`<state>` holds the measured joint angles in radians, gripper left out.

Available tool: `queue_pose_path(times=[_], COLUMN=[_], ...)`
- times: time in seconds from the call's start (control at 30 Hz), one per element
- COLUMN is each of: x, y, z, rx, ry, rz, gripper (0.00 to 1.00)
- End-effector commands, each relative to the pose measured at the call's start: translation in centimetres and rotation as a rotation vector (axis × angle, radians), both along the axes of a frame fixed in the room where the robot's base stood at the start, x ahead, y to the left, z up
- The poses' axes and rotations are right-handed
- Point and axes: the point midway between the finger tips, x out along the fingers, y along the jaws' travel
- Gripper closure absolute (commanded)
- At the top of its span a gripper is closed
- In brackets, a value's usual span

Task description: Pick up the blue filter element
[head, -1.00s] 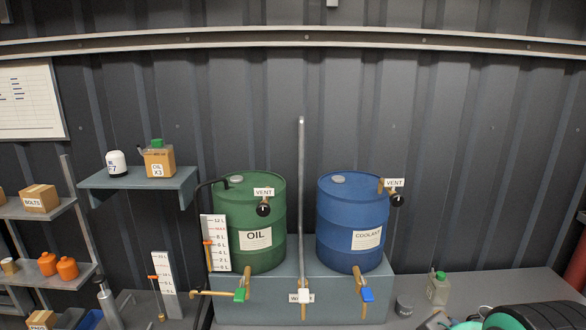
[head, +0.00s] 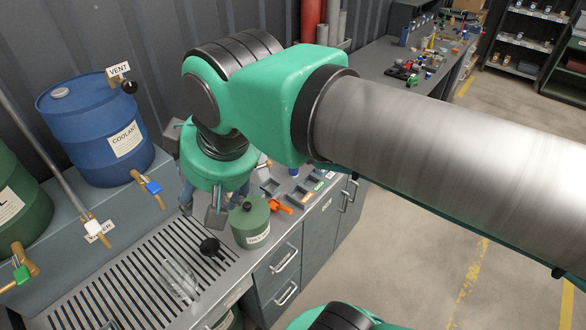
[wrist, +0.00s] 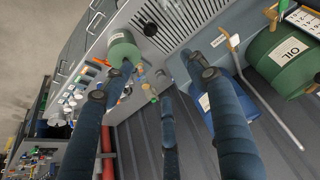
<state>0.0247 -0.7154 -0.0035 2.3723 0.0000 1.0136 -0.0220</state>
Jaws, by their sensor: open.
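I cannot pick out the blue filter element with certainty. A small blue item (head: 293,171) shows at the back of the counter, partly behind my arm, and is too small to identify. My gripper (head: 202,212) points down over the counter behind the green canister (head: 250,222), partly hidden by my wrist. In the wrist view my gripper (wrist: 158,64) has its dark blue fingers spread apart, with nothing held between them.
A slotted drain grate (head: 130,285) covers the near counter. A clear container (head: 180,278) and a black knob (head: 209,246) are there. The blue coolant drum (head: 95,130) stands at left with taps. An orange item (head: 283,205) and small labelled trays (head: 308,186) lie beyond the canister.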

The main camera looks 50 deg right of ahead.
Motion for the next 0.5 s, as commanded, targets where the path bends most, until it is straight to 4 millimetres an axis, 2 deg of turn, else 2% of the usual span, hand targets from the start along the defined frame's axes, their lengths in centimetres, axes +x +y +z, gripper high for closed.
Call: queue_pose_path(times=[0.27,0.5], x=[5.3,10.4], y=[-3.8,-8.8], z=[3.4,5.8], rx=[-0.031,-0.051], ry=[0.066,0.134], rz=[-0.026,-0.045], gripper=[0.42,0.42])
